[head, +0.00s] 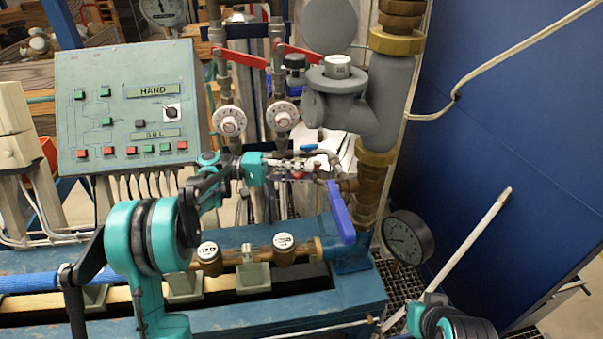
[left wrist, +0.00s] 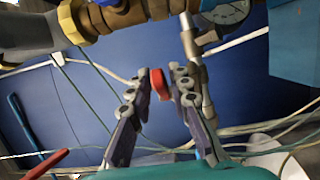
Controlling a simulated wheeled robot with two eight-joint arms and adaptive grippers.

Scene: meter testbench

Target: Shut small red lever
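The small red lever (left wrist: 158,84) shows between the two fingers of my left gripper (left wrist: 160,91) in the left wrist view. The fingers are partly apart, one on each side of the lever. A narrow gap seems to remain, but contact is hard to judge. In the head view, my left gripper (head: 294,166) reaches into the pipework right of the control panel. It largely hides the small lever (head: 298,175) there. My right arm (head: 445,322) enters at the lower right edge; its fingers are out of view.
A blue lever (head: 340,212) hangs right of my left gripper. Two larger red levers (head: 240,57) (head: 299,52) sit above, over white dials (head: 229,121). A grey meter (head: 335,95), brass pipe (head: 371,185) and pressure gauge (head: 408,238) stand close by. The control panel (head: 128,105) is at left.

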